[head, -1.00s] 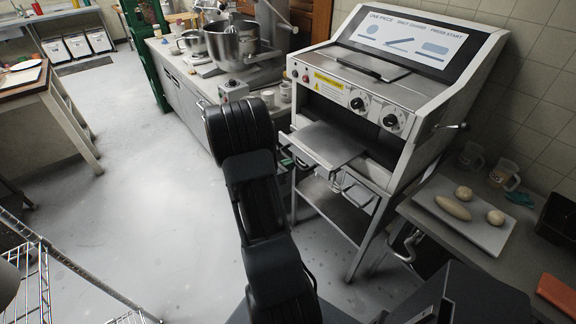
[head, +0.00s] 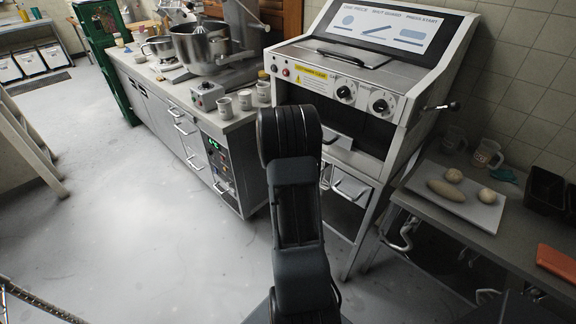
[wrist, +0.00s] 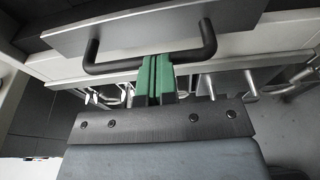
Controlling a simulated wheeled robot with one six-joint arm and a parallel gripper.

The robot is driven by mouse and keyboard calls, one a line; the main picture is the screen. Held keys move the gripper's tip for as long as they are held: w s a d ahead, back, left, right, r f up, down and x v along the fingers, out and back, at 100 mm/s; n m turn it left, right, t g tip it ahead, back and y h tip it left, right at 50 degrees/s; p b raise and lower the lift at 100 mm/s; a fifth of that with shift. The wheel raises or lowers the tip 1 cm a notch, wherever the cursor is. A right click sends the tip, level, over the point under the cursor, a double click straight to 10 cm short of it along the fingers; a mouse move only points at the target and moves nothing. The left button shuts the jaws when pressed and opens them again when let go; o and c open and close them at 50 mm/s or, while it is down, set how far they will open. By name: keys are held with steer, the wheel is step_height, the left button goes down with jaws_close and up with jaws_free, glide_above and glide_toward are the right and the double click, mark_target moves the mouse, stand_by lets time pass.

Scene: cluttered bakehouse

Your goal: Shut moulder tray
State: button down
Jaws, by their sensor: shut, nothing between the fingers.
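The moulder (head: 370,75) is a white and steel machine with a sloped top panel, two dials and a dark opening in front. Its grey tray (head: 340,144) shows in the opening, right of my arm; the arm hides the rest, so I cannot tell from the head view how far it sticks out. In the wrist view the tray's plate (wrist: 165,28) carries a black U-shaped handle (wrist: 110,68). My gripper (wrist: 158,58) has its green fingers shut together and empty, right at the handle's bar. Contact is unclear. The head view hides the gripper behind my arm.
A counter (head: 235,118) with a mixer (head: 205,45) and several mugs stands left of the moulder. A bench at right holds a white board (head: 485,212) with dough pieces, and a mug (head: 487,154). A side lever (head: 440,107) sticks out.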

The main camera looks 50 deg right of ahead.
steer(key=shift+d+r, duration=0.2)
steer(key=shift+r, duration=0.1)
steer(key=shift+a, duration=0.1)
steer(key=b+v, duration=0.1)
steer(key=v, duration=1.3)
steer(key=shift+f, duration=0.3)
steer(key=shift+a, duration=0.1)
